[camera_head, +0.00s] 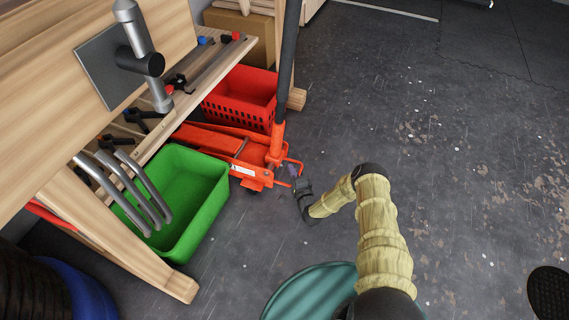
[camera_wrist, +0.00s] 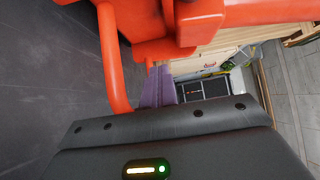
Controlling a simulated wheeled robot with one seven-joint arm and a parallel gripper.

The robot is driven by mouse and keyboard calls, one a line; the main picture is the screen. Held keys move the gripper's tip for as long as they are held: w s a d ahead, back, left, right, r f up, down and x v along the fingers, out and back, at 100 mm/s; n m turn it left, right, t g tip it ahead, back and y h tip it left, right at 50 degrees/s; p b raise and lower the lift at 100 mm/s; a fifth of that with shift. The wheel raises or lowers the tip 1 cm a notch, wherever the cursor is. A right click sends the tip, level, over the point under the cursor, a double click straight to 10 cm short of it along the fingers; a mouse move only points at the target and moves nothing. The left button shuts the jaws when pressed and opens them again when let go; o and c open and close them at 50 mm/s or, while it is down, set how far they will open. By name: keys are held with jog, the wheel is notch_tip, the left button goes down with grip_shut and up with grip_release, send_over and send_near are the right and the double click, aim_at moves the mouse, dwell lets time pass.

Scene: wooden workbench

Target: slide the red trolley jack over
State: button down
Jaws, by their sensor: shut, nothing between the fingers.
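The red trolley jack (camera_head: 240,150) stands on the floor under the edge of the wooden workbench, with its long dark handle (camera_head: 289,50) rising upright. My gripper (camera_head: 294,172) is low at the jack's right-hand end, beside its bent tubular bar. In the wrist view the red jack (camera_wrist: 150,22) fills the top, with its tube coming down on the left. The purple fingers of my gripper (camera_wrist: 158,86) are together and empty, close to the tube and the red body. I cannot tell whether they touch the jack.
A green bin (camera_head: 203,215) stands in front of the jack, and a red crate (camera_head: 245,97) is behind it. The workbench leg (camera_head: 125,250) is at lower left. A teal round object (camera_head: 305,290) is at bottom centre.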

jog(key=p+v, duration=0.2)
jog(key=v, duration=0.2)
jog(key=p+v, duration=0.1)
jog(key=v, duration=0.3)
jog(key=shift+a+p, duration=0.25)
jog(key=shift+p, duration=0.15)
